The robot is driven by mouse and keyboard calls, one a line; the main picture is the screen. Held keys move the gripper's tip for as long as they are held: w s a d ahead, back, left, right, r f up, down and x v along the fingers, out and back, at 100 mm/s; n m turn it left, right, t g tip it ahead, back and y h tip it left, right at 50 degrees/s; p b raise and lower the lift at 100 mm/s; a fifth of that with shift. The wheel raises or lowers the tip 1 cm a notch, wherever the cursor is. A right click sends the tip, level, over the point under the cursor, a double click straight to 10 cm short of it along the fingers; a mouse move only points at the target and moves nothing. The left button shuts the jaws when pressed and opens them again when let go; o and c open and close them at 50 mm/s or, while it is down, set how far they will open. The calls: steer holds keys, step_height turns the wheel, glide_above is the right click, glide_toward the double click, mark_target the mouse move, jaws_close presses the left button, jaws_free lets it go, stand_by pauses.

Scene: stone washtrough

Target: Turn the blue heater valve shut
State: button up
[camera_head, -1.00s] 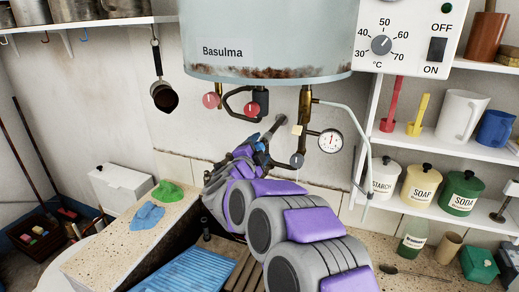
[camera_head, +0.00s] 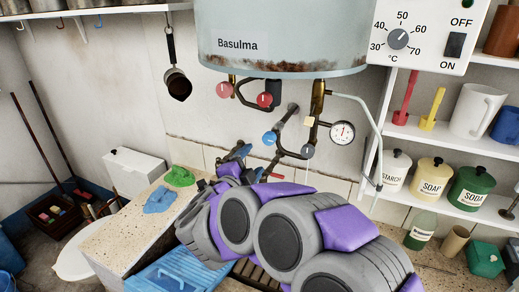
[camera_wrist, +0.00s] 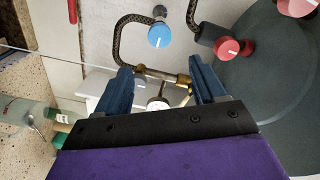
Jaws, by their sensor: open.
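The blue heater valve (camera_head: 269,138) is a round knob on the pipework below the tank, in plain sight in the head view. In the wrist view the blue valve (camera_wrist: 160,35) has a white line on its face and lies beyond the fingertips, near the top centre. My gripper (camera_head: 238,160) is below and left of the valve in the head view, partly hidden by my arm. In the wrist view my gripper (camera_wrist: 160,76) has its two dark blue fingers spread wide. Nothing is held, and the fingers appear apart from the valve.
Two red valves (camera_head: 223,90) (camera_head: 264,100) hang under the heater tank (camera_head: 285,35). A grey knob (camera_head: 307,152) and a round gauge (camera_head: 342,132) are to the right of the blue valve. Shelves with jars stand at right. The stone trough edge (camera_head: 125,225) lies below left.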

steer(key=shift+v, duration=1.3)
steer(key=shift+w, duration=0.1)
steer(key=a+r+n+y, duration=0.2)
steer(key=a+n+y, duration=0.35)
steer(key=y, duration=0.35)
steer(key=s+f+n+g+y, duration=0.2)
steer(key=s+n+g+y, duration=0.25)
steer(key=s+n, duration=0.3)
steer(key=s+d+f+n+g+h, duration=0.1)
steer(key=s+d+f+g+h, duration=0.1)
steer(key=s+d, duration=0.5)
steer(key=s+d+f+n+g+h, duration=0.2)
steer(key=s+d+f+g, duration=0.3)
steer(key=s, duration=1.1)
steer(key=s+d+f+n+g+h, duration=0.1)
steer(key=s+d+f+g, duration=0.3)
steer(key=s+d, duration=0.6)
steer(key=s+g+h, duration=0.1)
steer(key=g, duration=0.1)
steer(key=shift+s+n+g, duration=0.3)
steer(key=shift+g, duration=0.05)
steer(key=shift+w+f, duration=0.1)
steer(key=shift+w, duration=0.05)
